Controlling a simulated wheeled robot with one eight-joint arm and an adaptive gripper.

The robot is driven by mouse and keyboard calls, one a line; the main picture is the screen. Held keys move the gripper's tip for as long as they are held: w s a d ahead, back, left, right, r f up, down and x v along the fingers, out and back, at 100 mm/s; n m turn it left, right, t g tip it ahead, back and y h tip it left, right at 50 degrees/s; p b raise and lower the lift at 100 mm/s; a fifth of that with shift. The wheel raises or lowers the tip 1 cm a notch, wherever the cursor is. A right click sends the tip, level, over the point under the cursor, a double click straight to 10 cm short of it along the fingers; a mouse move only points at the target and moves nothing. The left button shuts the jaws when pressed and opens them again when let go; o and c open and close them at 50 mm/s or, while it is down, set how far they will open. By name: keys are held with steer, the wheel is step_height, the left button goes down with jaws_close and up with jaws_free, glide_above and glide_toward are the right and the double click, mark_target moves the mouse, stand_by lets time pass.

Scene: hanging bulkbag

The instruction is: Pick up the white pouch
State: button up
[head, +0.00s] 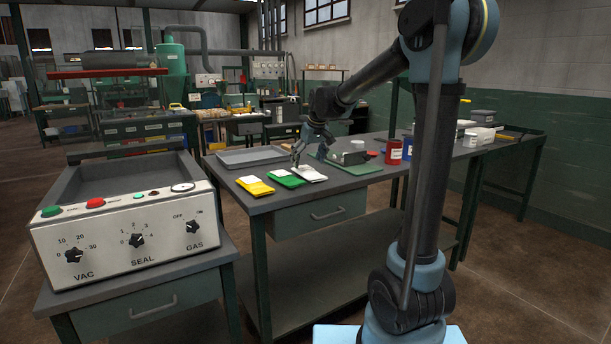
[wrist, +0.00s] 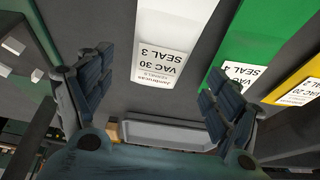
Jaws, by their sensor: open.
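The white pouch (head: 311,174) lies flat on the workbench, rightmost of a row of pouches. In the wrist view the white pouch (wrist: 185,30) lies between my fingers, with a label reading VAC 30, SEAL 3. My gripper (head: 297,158) is over the far end of the white pouch. In the wrist view my gripper (wrist: 150,90) has its two fingers wide apart, with nothing held. The exact height above the pouch is hard to tell.
A green pouch (head: 285,178) and a yellow pouch (head: 255,186) lie to the left of the white one. A grey tray (head: 250,156) is behind them. A green mat (head: 352,167) and a red can (head: 394,153) are to the right. The sealing machine (head: 130,225) stands at left.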

mark_target(306, 168)
steer(key=shift+x, duration=2.2)
steer(key=shift+w, duration=0.1)
steer(key=c, duration=1.2)
